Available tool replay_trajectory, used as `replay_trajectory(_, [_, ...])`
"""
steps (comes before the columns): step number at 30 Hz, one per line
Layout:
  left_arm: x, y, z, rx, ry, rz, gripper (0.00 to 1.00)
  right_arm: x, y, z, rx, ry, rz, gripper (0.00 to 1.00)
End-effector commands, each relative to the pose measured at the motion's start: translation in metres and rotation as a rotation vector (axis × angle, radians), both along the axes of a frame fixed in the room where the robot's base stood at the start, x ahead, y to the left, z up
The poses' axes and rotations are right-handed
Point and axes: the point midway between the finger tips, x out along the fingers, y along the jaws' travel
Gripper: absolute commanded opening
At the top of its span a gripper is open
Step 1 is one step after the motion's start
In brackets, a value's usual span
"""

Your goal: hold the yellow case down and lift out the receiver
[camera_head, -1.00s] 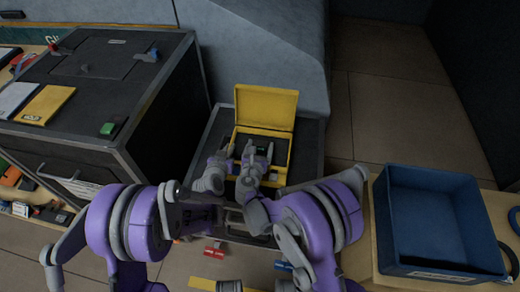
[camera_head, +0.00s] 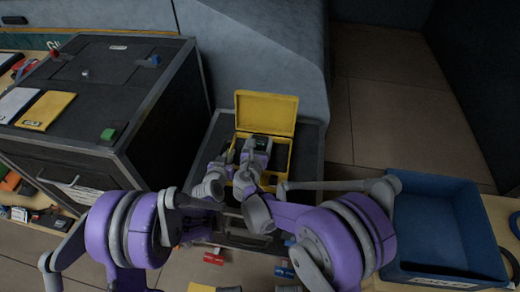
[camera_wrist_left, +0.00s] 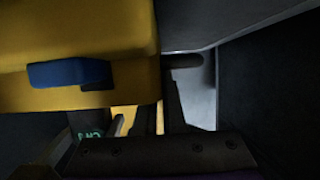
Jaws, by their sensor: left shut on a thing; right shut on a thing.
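The yellow case (camera_head: 266,114) stands open on a dark box, with its lid raised at the back. In the left wrist view the case (camera_wrist_left: 70,95) fills the upper left, with a blue latch (camera_wrist_left: 68,72). My left gripper (camera_head: 231,157) is shut on the case's left wall. The receiver (camera_head: 262,142), dark with a greenish face, shows at my right gripper (camera_head: 256,152), which is shut on it over the case. Green lettering on the dark receiver (camera_wrist_left: 92,136) shows in the left wrist view. My grippers hide part of the case's inside and the receiver's lower part.
A dark cabinet (camera_head: 150,100) stands close on the left, with a yellow book (camera_head: 46,110) and a green block (camera_head: 108,133) on top. A blue bin (camera_head: 425,195) sits on a wooden surface at the right. A grey-blue wall bulge (camera_head: 268,50) is behind the case.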

Motion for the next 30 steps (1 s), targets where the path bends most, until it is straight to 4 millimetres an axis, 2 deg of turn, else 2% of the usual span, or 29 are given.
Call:
replay_trajectory(3, [0.0,0.0,0.0,0.0,0.001,0.0,0.0,0.0,0.0,0.022,0.0,0.0,0.0,0.1])
replay_trajectory(7, [0.0,0.0,0.0,0.0,0.001,0.0,0.0,0.0,0.0,0.036,0.0,0.0,-0.001,0.1])
replay_trajectory(17, [0.0,0.0,0.0,0.0,0.001,-0.001,0.0,0.0,0.0,0.04,0.0,0.0,-0.001,0.1])
replay_trajectory(18, [0.0,0.0,0.0,0.0,0.001,0.0,0.15,0.0,0.0,0.04,0.0,0.0,-0.001,0.1])
replay_trajectory(23, [0.0,0.0,0.0,0.0,0.0,0.0,0.42,0.0,0.0,0.04,0.0,0.0,-0.001,0.1])
replay_trajectory(30, [0.0,0.0,0.0,0.0,0.0,0.0,0.42,0.0,0.0,0.04,0.0,0.0,-0.001,0.1])
